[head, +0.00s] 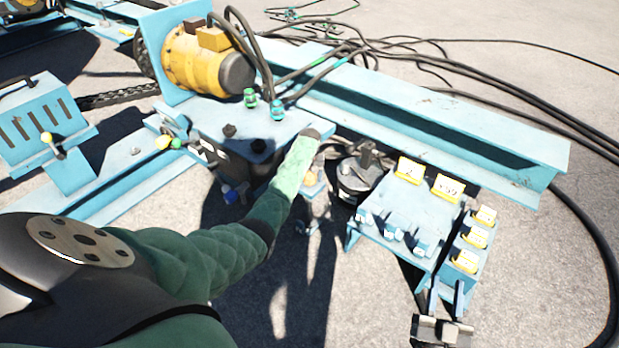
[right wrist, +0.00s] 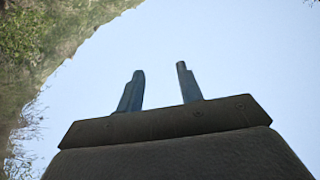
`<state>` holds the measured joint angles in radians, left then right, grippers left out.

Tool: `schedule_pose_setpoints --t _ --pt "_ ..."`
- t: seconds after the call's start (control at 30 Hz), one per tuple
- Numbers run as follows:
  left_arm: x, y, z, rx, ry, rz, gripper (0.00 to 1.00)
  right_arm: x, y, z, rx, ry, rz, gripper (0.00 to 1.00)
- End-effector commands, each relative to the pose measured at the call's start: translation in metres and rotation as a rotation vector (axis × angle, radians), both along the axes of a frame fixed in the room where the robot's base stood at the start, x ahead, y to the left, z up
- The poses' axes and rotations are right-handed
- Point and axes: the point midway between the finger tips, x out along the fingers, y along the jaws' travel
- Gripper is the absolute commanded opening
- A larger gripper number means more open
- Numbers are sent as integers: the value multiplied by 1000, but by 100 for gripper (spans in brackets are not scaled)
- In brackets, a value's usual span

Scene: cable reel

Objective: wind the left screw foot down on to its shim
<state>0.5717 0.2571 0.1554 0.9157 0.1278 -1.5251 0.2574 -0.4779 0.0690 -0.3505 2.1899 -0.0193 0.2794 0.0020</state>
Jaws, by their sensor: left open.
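The blue base plate (head: 235,125) of the motor unit has a dark block under its front edge. A small part with a blue knob (head: 232,196) shows beside this block, low over the ground. A thin upright part with a tan piece (head: 311,184) stands below the plate's right corner. I cannot tell which is the left screw foot, and no shim shows clearly. My left arm crosses the plate's front, its wrist at the right corner; its open gripper is mostly hidden there. My right gripper (head: 438,312) is open and empty at the bottom right; its fingers stand apart in the right wrist view (right wrist: 160,88).
A blue stand with yellow labels (head: 400,208) stands right of my left arm. A dark round hub (head: 358,175) lies behind it. A long blue beam (head: 430,125) and black cables (head: 480,65) run behind. Concrete is clear at the front (head: 370,310).

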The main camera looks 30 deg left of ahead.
Motion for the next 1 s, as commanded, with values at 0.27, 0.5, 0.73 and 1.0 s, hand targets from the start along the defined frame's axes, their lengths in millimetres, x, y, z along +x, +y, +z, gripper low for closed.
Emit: schedule_pose_setpoints --t 0.27,0.5,0.73,1.0 --pt "0 0 -1 0 0 0 67 0 0 3 2 -10 0 36" --pt "0 0 -1 0 0 0 30 0 -1 3 2 -9 -1 36" --pt "0 0 0 0 0 -3 25 0 0 2 1 -3 0 36" --pt "0 0 1 0 1 -32 25 2 5 -53 -40 164 12 36"
